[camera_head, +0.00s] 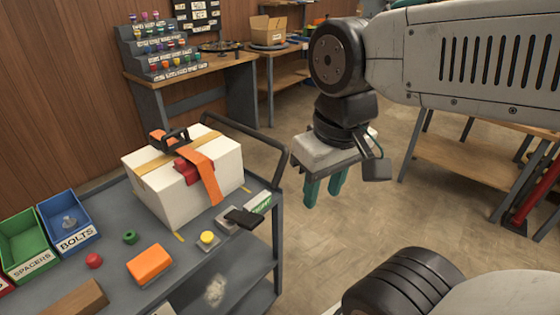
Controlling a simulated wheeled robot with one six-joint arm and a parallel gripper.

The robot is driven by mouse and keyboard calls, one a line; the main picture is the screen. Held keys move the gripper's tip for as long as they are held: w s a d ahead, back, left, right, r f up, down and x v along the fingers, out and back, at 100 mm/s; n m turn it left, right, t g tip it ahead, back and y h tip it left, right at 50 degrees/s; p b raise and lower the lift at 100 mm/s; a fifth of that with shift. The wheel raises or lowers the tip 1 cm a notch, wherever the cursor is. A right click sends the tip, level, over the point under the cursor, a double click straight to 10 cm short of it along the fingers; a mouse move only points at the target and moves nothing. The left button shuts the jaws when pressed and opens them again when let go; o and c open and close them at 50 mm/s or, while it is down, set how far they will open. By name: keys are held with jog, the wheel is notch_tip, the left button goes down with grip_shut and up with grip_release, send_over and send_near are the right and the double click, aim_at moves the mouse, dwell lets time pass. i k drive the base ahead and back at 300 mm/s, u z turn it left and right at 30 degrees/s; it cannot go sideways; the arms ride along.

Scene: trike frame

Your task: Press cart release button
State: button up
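A yellow round button (207,237) sits on a small grey base near the right front edge of the grey cart (118,265). It looks like the only push button on the cart top; no label on it is legible. My gripper (325,192) hangs pointing down over the floor, to the right of the cart and apart from it. Its two green fingers stand apart with nothing between them. Beside the button, a black lever-like piece (243,217) sits on a grey block with a green-and-white label (262,205).
A white box (165,198) with an orange strap stands on the cart behind the button. The cart's dark push handle (240,128) rises behind it. An orange block (149,264), a red piece (93,260), and blue (68,222) and green (22,240) bins lie to the left.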

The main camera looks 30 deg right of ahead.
aim_at(208, 237)
jog(key=z, duration=1.95)
jog(key=i, duration=2.7)
jog(key=u, duration=3.55)
